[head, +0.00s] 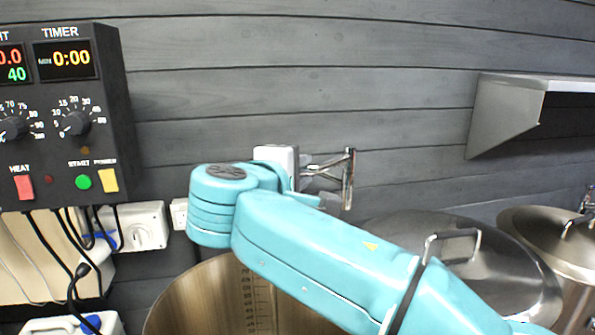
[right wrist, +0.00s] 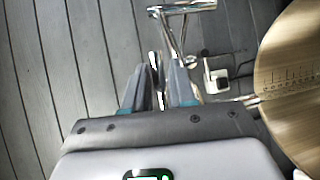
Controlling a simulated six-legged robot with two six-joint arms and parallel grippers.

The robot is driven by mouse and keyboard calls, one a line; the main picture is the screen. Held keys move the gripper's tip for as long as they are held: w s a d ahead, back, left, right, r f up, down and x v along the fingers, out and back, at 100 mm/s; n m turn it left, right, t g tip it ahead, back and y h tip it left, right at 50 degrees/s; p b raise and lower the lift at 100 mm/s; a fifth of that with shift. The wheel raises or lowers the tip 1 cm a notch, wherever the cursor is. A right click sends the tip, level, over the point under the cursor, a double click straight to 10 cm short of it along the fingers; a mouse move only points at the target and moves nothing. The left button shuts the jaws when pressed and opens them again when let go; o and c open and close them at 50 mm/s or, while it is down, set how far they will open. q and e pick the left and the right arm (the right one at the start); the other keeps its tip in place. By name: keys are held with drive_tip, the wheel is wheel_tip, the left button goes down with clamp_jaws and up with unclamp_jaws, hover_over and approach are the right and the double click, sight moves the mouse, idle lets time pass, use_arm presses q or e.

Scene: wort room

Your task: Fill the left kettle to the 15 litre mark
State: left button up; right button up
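The open steel kettle (head: 200,300) stands below my right arm, with a litre scale (head: 252,300) on its inner wall. My arm covers part of it, and I cannot make out a water level. The chrome tap (head: 347,178) is on the wall behind it. My right gripper (head: 312,175) is at the tap, mostly hidden behind my wrist. In the right wrist view the fingers (right wrist: 160,80) are apart, with chrome tap parts (right wrist: 182,8) ahead and between them; contact is unclear. The kettle (right wrist: 290,70) is at the right there. My left gripper is not in view.
A control box (head: 65,120) with dials and a timer at 0:00 hangs at the left, above sockets (head: 140,228) and cables. Lidded kettles (head: 480,265) (head: 555,235) stand at the right below a metal shelf (head: 505,115). A white container (head: 70,325) is at lower left.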

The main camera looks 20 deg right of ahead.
drive_tip(key=b+v, duration=0.2)
drive_tip(key=v, duration=1.4)
drive_tip(key=shift+s, duration=0.15)
drive_tip(key=o, duration=0.3)
drive_tip(key=shift+a, duration=0.1)
